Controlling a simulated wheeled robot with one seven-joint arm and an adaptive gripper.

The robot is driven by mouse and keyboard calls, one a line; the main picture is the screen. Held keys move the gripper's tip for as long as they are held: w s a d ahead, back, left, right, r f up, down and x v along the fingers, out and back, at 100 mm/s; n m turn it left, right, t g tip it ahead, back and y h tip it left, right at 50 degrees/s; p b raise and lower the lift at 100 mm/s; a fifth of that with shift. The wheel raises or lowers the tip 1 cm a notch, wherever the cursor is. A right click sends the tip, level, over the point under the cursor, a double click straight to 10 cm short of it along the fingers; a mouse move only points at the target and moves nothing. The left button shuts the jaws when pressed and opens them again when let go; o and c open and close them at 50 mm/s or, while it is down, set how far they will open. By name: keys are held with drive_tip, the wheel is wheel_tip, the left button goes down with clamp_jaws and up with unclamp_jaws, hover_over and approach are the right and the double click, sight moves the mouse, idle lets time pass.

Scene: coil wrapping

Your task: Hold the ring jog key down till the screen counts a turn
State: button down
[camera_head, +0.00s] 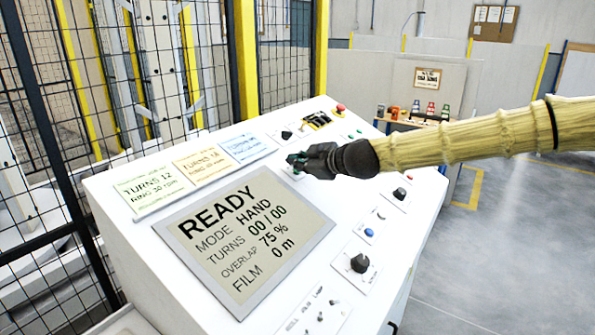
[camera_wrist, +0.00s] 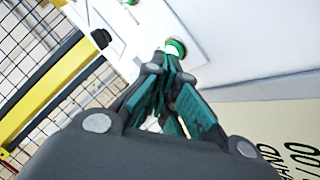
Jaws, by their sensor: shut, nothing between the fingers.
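The white sloped console (camera_head: 130,262) carries a grey screen (camera_head: 318,228) that reads READY, MODE HAND, TURNS 00/00, OVERLAP 75 %, FILM 0 m. My gripper (camera_head: 294,160) is shut and empty, low over the console's upper middle. In the wrist view, a round green key (camera_wrist: 176,47) lies just past the fingertips of my gripper (camera_wrist: 172,65). The fingertips partly overlap it, and I cannot tell whether they touch it. Its label is not readable, so I cannot confirm that it is the ring jog key. In the head view my fingers hide it.
Green, yellow and blue cards (camera_head: 248,148) lie above the screen. A black knob (camera_head: 359,263), a blue button (camera_head: 369,232) and a red mushroom button (camera_head: 340,108) are on the panel. A mesh fence with yellow posts (camera_head: 243,60) stands behind. Open floor (camera_head: 500,240) is at the right.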

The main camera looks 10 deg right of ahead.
drive_tip(key=shift+r, duration=0.15)
drive_tip(key=shift+w+d+r+p, duration=0.1)
drive_tip(key=shift+d+r+p, duration=0.15)
drive_tip(key=shift+r+p, duration=0.25)
drive_tip(key=r+p, duration=0.1)
drive_tip(key=s+d+r+p, duration=0.1)
drive_tip(key=r, duration=0.1)
drive_tip(key=r+p, duration=0.1)
drive_tip(key=shift+s+d+r+p, duration=0.2)
drive_tip(key=shift+s+r+p, duration=0.05)
drive_tip(key=shift+p, duration=0.05)
idle(0.3)
drive_tip(key=shift+f, duration=0.1)
